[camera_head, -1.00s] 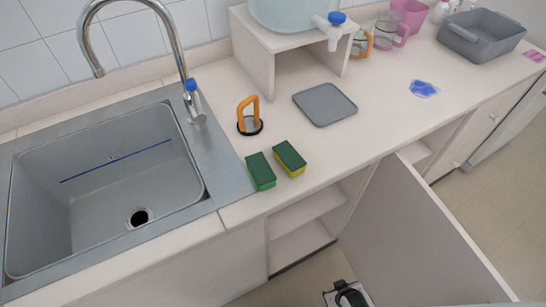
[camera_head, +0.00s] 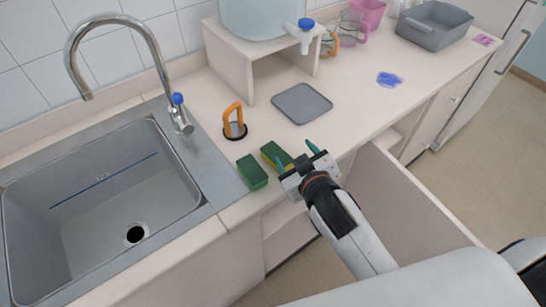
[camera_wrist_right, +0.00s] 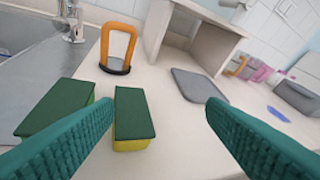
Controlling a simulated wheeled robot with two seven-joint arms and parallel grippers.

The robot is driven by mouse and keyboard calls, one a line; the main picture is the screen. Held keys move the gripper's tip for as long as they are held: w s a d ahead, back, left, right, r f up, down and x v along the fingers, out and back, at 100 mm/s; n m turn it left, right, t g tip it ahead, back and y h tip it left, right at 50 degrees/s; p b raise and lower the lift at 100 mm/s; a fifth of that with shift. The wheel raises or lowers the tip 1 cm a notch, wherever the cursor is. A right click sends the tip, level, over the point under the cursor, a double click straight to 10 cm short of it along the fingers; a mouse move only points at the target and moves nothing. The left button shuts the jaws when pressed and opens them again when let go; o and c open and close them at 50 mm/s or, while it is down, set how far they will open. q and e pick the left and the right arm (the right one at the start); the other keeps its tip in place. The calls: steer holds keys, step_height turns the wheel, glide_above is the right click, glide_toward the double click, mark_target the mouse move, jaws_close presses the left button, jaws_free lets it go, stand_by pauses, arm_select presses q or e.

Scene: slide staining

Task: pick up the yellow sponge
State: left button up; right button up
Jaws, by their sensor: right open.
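The yellow sponge (camera_head: 273,155) has a dark green top and lies on the counter right of the sink. It also shows in the right wrist view (camera_wrist_right: 131,143), with its yellow side low at the front. A green sponge (camera_head: 252,173) with a dark green top lies just left of it, also seen in the wrist view (camera_wrist_right: 58,108). My right gripper (camera_head: 296,157) is open and empty, its teal fingers at the near right of the yellow sponge, partly covering it in the head view. In the wrist view the yellow sponge lies ahead, between the fingers. My left gripper is not in view.
An orange-handled suction holder (camera_head: 234,124) stands behind the sponges, and a grey square mat (camera_head: 302,104) lies right of it. The sink (camera_head: 90,190) is at left. An open cabinet door (camera_head: 400,200) stands below the counter. A white stand (camera_head: 235,65) is at the back.

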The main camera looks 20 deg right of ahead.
steer(key=w+a+r+n+t+y, duration=0.25)
steer(key=a+r+n+y, duration=0.3)
steer(key=r, duration=0.35)
steer(key=w+a+r+n+t+y, duration=0.2)
steer(key=a+r+n+t+y, duration=0.3)
steer(key=r, duration=0.3)
steer(key=s+a+r+n+g+y, duration=0.2)
steer(key=a+n+g+y, duration=0.3)
steer(key=n, duration=0.2)
steer(key=s+a+r+n+g+y, duration=0.2)
steer(key=a+n+g+y, duration=0.2)
steer(key=n+g+y, duration=0.25)
steer(key=n+g+h+p, duration=0.2)
steer(key=n+g+h, duration=0.95)
steer(key=h, duration=1.05)
glide_above(277, 154)
steer(key=shift+n+t, duration=0.55)
steer(key=shift+t, duration=0.3)
step_height(277, 154, down, 22)
steer(key=shift+r, duration=0.1)
steer(key=shift+a+f+p, duration=0.1)
steer(key=shift+f+p, duration=0.25)
steer(key=shift+p, duration=0.1)
step_height(277, 154, down, 4)
steer(key=shift+r+p, duration=0.15)
steer(key=shift+p, duration=0.65)
steer(key=shift+f, duration=0.45)
